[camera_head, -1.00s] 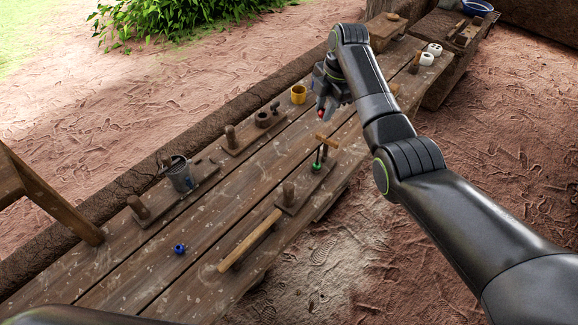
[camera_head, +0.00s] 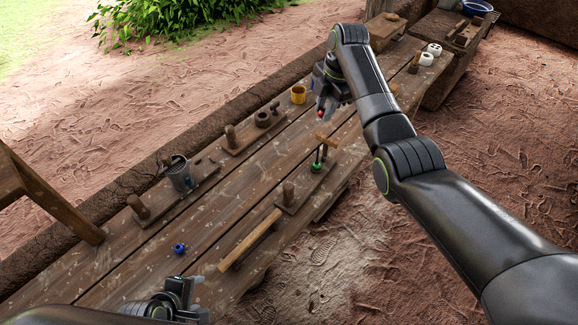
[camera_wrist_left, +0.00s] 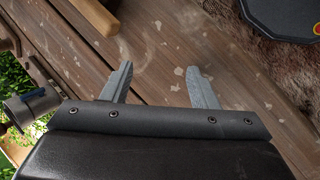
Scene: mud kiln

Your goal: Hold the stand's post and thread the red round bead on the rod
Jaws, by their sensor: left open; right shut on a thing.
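My right gripper (camera_head: 323,108) is above the far part of the bench, shut on a small red bead (camera_head: 320,114) at its fingertips. My left gripper (camera_head: 192,287) is low over the bench's near edge, open and empty. Its two spread fingers show in the left wrist view (camera_wrist_left: 162,88) with only bench boards between them. A small wooden stand with a crosspiece (camera_head: 326,142) is on the bench below and nearer than the right gripper. Dark thin uprights and a green bead (camera_head: 315,167) show under the crosspiece. I cannot clearly tell the rod from the post at this size.
Bare boards lie between.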

